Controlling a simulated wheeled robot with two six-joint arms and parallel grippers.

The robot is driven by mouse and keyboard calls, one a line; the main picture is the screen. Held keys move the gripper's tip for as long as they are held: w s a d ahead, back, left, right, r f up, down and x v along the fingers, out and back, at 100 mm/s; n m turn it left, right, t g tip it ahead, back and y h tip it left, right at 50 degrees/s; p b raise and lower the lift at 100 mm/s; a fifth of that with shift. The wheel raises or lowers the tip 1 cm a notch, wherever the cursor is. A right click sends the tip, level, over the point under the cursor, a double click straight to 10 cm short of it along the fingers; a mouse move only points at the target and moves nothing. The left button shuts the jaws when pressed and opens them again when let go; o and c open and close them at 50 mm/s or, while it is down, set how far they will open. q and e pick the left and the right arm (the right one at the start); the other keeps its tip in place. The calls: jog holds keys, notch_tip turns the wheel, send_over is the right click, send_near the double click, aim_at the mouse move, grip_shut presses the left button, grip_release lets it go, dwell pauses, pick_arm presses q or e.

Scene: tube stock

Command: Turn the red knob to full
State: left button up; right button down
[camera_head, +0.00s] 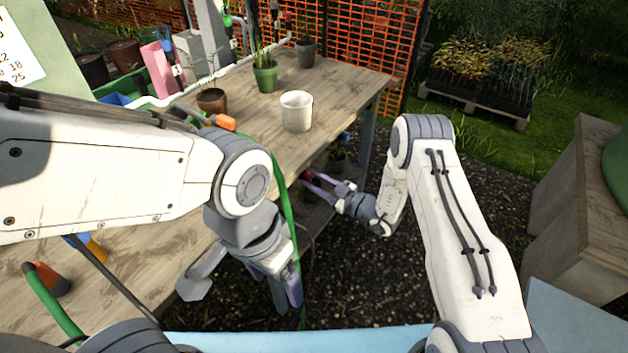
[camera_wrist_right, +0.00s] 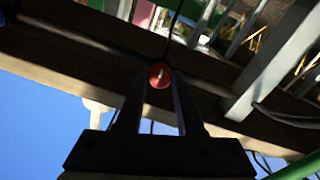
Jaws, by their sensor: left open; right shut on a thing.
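The red knob (camera_wrist_right: 159,75) shows in the right wrist view as a small round red piece with a pale mark on its face. It sits between the tips of my right gripper (camera_wrist_right: 160,82), which is shut on it. In the head view, my right gripper (camera_head: 309,182) reaches in under the edge of the bench, and only a bit of red (camera_head: 307,174) shows at its fingertips. How far the knob is turned cannot be told. My left gripper (camera_head: 240,289) is open and empty, low in front of the bench, beside a green hose (camera_head: 290,225).
The wooden bench (camera_head: 340,82) carries a white pot (camera_head: 296,111), potted plants and an orange-tipped tool (camera_head: 225,122). In the right wrist view, a dark pipe (camera_wrist_right: 90,45) runs behind the knob and a grey bench leg (camera_wrist_right: 275,60) stands right of it.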

jog(key=shift+d+f, duration=0.1)
jog(key=c, duration=0.5)
grip_release()
jog(key=shift+c, duration=0.2)
jog(key=v, duration=1)
jog(key=shift+s+d+b, duration=0.15)
jog(key=shift+s+b, duration=0.05)
jog(key=shift+b, duration=0.25)
